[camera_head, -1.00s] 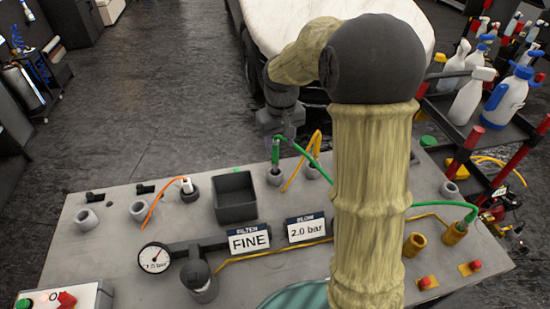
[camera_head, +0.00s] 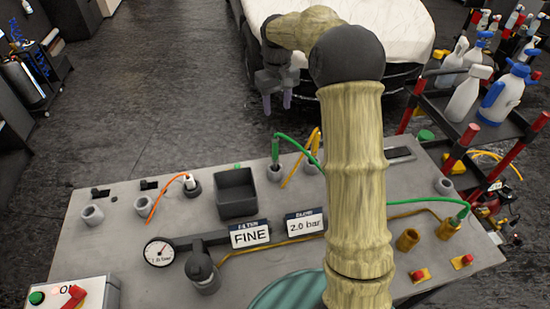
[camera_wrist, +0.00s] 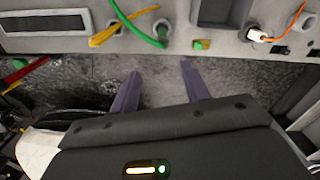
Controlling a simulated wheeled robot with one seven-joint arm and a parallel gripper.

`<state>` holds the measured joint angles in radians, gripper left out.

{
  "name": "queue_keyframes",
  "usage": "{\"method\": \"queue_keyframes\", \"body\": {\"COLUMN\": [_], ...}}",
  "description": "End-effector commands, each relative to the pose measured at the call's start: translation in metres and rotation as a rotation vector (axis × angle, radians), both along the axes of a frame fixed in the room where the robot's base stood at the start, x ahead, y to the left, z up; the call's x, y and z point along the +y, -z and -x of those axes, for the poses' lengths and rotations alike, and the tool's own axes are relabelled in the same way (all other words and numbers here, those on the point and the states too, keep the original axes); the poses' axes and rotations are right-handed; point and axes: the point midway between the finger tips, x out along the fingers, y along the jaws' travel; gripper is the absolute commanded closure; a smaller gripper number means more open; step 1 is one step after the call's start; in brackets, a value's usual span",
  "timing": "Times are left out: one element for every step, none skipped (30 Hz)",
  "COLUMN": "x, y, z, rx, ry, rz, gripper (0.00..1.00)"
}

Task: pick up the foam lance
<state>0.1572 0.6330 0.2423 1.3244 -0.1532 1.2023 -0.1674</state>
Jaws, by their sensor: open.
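No label marks the foam lance, so I cannot tell for certain which tool it is. A slim green-topped tool (camera_head: 275,150) with a green hose stands upright in a grey holder at the bench's far edge. It also shows at the top of the wrist view (camera_wrist: 161,33). My gripper (camera_head: 277,103) is open and empty, its two purple fingers apart, just beyond that far edge. In the wrist view the fingers (camera_wrist: 161,75) are over the dark floor, apart from the green-topped tool.
The grey bench (camera_head: 130,255) carries a dark bin (camera_head: 236,194), an orange-hosed tool (camera_head: 190,183), a pressure gauge (camera_head: 158,252) and sign plates. A yellow hose (camera_head: 300,160) stands beside the green one. A bottle rack (camera_head: 480,120) is at right, a covered car (camera_head: 400,35) behind.

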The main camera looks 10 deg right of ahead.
Motion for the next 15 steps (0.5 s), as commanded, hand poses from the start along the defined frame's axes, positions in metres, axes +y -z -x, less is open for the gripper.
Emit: {"method": "queue_keyframes", "body": {"x": [0.000,0.000,0.000,0.000,0.000,0.000,0.000,0.000,0.000,0.000,0.000,0.000,0.001,0.001,0.001], "y": [0.005,0.009,0.015,0.020,0.026,0.033,0.038,0.043,0.050,0.055,0.061,0.068,0.073,0.078,0.085], "z": [0.000,0.001,0.001,0.001,0.001,0.001,0.001,0.001,0.001,0.001,0.001,0.001,0.001,0.001,0.001], "rx": [0.003,0.004,0.004,0.005,0.005,0.007,0.006,0.006,0.005,0.005,0.005,0.004,0.007,0.006,0.006], "ry": [0.000,0.000,0.000,0.000,0.001,0.001,0.001,0.001,0.000,0.000,-0.001,-0.001,0.000,0.000,0.001], "rz": [0.000,0.000,0.000,-0.001,-0.001,-0.001,-0.002,-0.002,-0.001,-0.001,-0.001,-0.001,-0.001,-0.002,-0.002], "gripper": [0.53,0.53,0.53,0.53,0.53,0.53,0.53,0.53,0.53,0.53,0.53,0.53,0.53,0.53,0.53]}}
